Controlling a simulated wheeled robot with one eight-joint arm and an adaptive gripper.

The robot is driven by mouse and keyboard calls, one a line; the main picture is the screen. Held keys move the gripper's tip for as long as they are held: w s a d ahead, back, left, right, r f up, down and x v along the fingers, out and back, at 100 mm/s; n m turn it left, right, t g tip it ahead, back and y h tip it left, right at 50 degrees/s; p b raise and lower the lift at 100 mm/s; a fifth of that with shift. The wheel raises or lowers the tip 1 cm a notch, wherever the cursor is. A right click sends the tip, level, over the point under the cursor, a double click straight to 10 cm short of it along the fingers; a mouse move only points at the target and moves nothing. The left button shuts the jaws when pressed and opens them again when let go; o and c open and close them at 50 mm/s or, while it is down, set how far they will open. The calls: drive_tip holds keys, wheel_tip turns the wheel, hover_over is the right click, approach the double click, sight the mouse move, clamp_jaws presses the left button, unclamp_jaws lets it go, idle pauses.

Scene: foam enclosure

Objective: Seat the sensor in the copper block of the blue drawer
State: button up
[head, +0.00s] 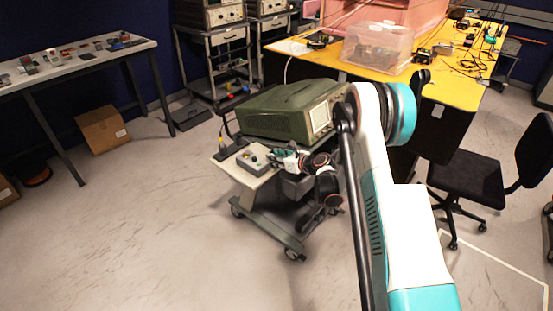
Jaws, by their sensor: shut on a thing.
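My gripper (277,160) is at the cart, low over its pale front shelf. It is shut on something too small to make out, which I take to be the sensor. Just left of the fingers, a small grey box (252,159) with a dark knob-like top sits on the shelf (236,174). I cannot tell whether the gripper touches this box. I cannot pick out a blue drawer or a copper block in this view. My wrist and forearm hide the cart's right front.
A large green instrument (277,111) fills the cart top behind the gripper. A yellow table (472,67) with a clear bin (377,50) stands behind. A black chair (476,176) is at right. A cardboard box (103,131) lies at left. The floor left of the cart is clear.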

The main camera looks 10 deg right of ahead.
drive_tip(key=shift+f, duration=0.1)
drive_tip(key=o, duration=0.7)
